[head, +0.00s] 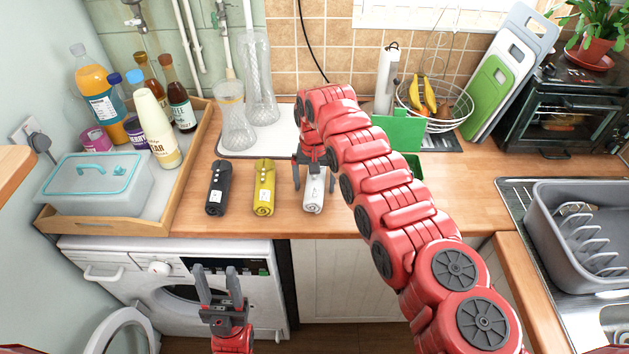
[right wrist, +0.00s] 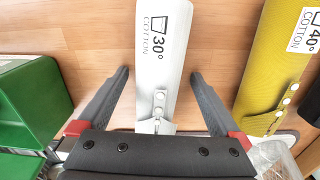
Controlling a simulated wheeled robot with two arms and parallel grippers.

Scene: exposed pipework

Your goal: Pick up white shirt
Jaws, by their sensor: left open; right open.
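The white shirt (head: 314,194) is rolled up and lies on the wooden counter, rightmost of three rolled shirts. In the right wrist view the white shirt (right wrist: 162,50) carries a "30° cotton" print and small snaps. My right gripper (head: 312,184) is open above it. Its two fingers (right wrist: 158,85) stand on either side of the roll, with visible gaps between each finger and the shirt. My left gripper (head: 216,270) is open and empty, low in front of the washing machine.
A yellow rolled shirt (head: 264,187) and a black one (head: 217,188) lie left of the white one. A green box (head: 400,132) stands to the right, partly behind my right arm. A glass vase (head: 235,115) is behind, and a wooden tray (head: 196,135) with bottles is at left.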

